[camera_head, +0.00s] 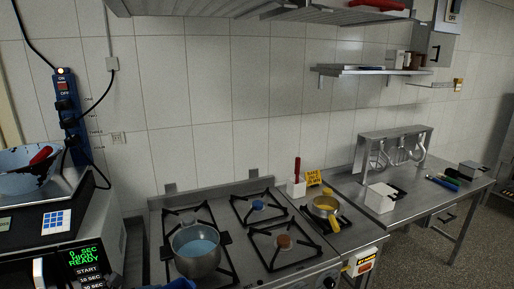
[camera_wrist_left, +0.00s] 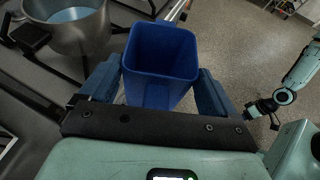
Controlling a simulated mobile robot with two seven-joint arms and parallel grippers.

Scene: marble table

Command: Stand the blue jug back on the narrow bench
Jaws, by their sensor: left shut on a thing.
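The blue jug (camera_wrist_left: 160,62) is between the fingers of my left gripper (camera_wrist_left: 156,88) in the left wrist view. It looks like a tall, square-sided open vessel, seen from above into its mouth, and its inside looks empty. The gripper is shut on it. In the head view only slivers of blue show at the bottom edge, and I cannot tell whether they are jug or finger. My right gripper (camera_wrist_left: 264,106) shows small at the right of the left wrist view, away from the jug; its fingers are unclear. A steel bench (camera_head: 447,198) stands at the right of the head view; I cannot tell if it is the narrow bench.
A steel pot (camera_head: 197,262) with blue liquid stands on the stove (camera_head: 268,232), near the jug in the left wrist view. A scale (camera_head: 35,215) and a microwave (camera_head: 95,255) are left. Grey floor lies below the jug.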

